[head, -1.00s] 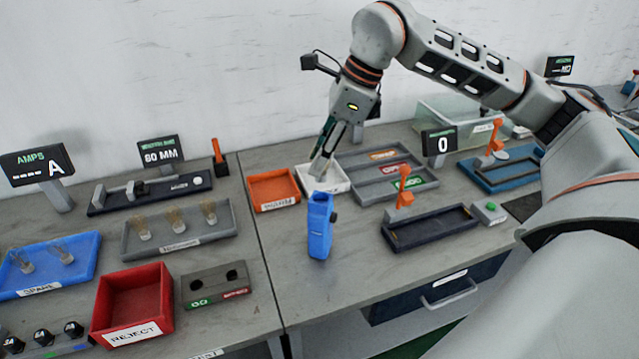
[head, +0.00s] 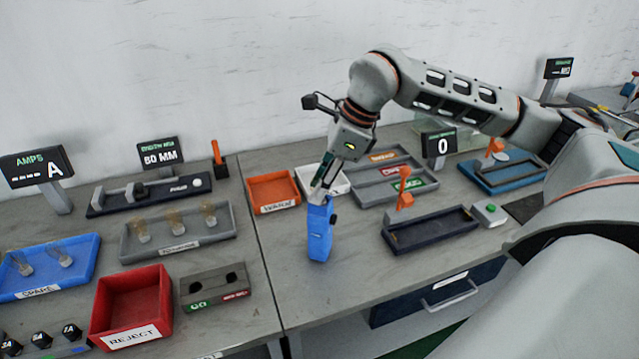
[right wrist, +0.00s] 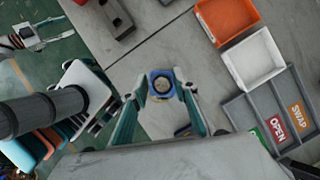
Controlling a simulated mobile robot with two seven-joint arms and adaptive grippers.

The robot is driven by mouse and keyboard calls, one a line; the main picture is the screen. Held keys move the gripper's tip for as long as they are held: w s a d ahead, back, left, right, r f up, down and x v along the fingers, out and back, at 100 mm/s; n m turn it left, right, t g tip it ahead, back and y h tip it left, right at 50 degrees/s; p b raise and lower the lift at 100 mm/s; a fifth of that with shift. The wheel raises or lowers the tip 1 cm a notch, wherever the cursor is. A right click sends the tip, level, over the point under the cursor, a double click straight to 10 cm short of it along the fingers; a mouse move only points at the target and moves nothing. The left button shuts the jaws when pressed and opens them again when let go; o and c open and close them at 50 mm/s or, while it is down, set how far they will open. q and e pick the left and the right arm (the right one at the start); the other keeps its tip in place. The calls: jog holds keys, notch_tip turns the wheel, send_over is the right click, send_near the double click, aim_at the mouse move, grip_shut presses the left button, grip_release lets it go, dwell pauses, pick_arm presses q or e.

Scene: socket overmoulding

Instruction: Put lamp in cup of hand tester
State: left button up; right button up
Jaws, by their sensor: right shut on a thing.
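The blue hand tester (head: 319,240) stands upright on the bench near the front. My right gripper (head: 319,198) is at its top, fingers pointing down. In the right wrist view my right gripper (right wrist: 161,92) has its fingers on either side of a small round pale lamp (right wrist: 162,84), shut on it. The tester's blue rim (right wrist: 153,76) shows around the lamp from above. The lamp is lined up over the cup, but I cannot tell how deep it sits. The head view hides the lamp behind the fingers.
The white tray (head: 340,187) and orange tray (head: 273,205) lie behind the tester. A grey sorting tray (head: 372,195) and dark fixture (head: 430,246) stand to the right. The red reject bin (head: 160,325) is at left. Bench around the tester's front is clear.

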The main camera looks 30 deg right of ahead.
jog(key=o, duration=1)
jog(key=shift+c, duration=0.2)
jog(key=shift+r, duration=0.25)
jog(key=v, duration=1.1)
jog(key=shift+r+p, duration=0.3)
jog(key=shift+r, duration=0.1)
jog(key=shift+d, duration=0.1)
